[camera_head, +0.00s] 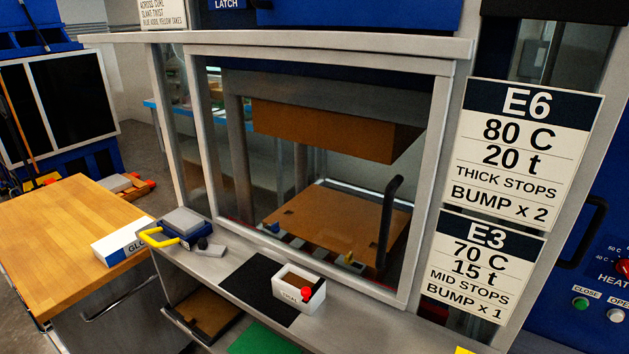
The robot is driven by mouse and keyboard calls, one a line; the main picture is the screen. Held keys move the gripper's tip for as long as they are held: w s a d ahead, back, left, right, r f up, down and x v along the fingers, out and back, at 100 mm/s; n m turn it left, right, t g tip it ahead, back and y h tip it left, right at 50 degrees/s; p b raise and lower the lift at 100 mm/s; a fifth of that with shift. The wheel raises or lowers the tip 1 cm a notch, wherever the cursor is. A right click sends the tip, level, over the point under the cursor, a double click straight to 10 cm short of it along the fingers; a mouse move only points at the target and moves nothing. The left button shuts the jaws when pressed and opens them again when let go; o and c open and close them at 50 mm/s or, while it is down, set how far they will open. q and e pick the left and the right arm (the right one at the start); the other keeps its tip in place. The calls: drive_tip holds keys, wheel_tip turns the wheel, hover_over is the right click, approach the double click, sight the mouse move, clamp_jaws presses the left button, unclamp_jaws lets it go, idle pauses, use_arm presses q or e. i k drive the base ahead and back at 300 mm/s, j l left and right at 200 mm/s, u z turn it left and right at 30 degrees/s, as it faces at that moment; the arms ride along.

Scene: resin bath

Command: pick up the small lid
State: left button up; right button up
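No piece is plainly recognisable as the small lid, and I cannot tell which one it is. On the grey ledge at the left stands a dark blue device with a grey block on top (183,222) and a yellow handle (158,237). A small grey piece (208,248) lies right beside it. A white open box (299,289) with a red knob-like piece (306,293) in it stands on the ledge, partly on a black mat (262,288). Neither of my grippers is in view.
Behind the ledge is a framed press window with a black handle (389,222). A wooden table (65,235) with a white-and-blue box (122,243) stands at the left. Below the ledge are a brown board (205,313) and a green sheet (262,341). Signs hang at the right.

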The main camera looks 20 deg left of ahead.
sight(203, 249)
drive_tip(key=u, duration=1.25)
